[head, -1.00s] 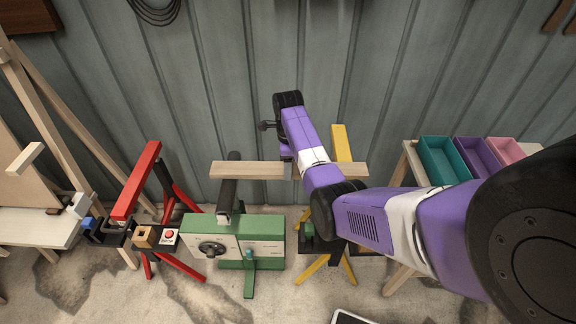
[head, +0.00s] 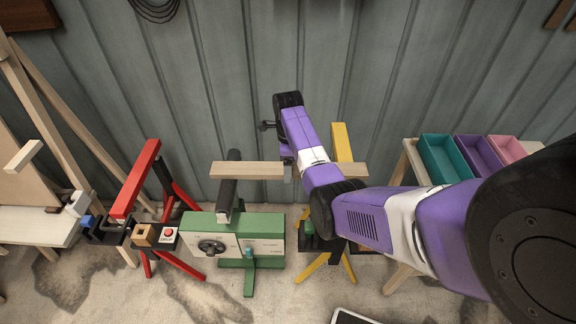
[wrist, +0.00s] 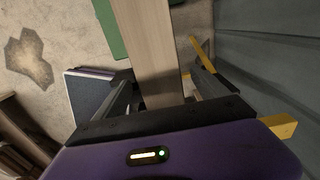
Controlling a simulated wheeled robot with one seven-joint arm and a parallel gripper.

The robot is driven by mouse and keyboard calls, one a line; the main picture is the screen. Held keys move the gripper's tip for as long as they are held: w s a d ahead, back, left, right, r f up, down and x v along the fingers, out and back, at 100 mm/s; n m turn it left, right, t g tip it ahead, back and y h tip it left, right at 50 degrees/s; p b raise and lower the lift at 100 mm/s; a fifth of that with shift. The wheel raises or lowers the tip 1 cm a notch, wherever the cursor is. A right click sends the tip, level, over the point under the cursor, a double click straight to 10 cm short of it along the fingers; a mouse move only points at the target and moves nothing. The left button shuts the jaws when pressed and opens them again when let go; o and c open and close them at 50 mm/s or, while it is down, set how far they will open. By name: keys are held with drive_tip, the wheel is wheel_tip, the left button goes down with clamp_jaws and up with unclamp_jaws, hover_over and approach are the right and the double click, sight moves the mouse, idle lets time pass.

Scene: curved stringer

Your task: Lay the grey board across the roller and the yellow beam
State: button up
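The board (head: 250,170) looks pale wood rather than grey. In the head view it lies level from left to right, crossing over the dark roller (head: 228,195) on the green machine, with its right end over the yellow beam (head: 340,140). My arm hides part of its middle right. My gripper (wrist: 163,75) is around the board near its middle. In the wrist view the board (wrist: 150,50) runs between the fingers, with a gap showing on its right side, so the fingers look open. The yellow beam also shows in the wrist view (wrist: 280,126).
A green machine (head: 235,240) stands under the roller. A red trestle (head: 138,180) is to its left. Teal (head: 445,158), purple and pink bins stand on a bench at the right. A corrugated wall (head: 220,80) is close behind.

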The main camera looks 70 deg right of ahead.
drive_tip(key=shift+r+b, duration=0.3)
drive_tip(key=shift+r, duration=3.6)
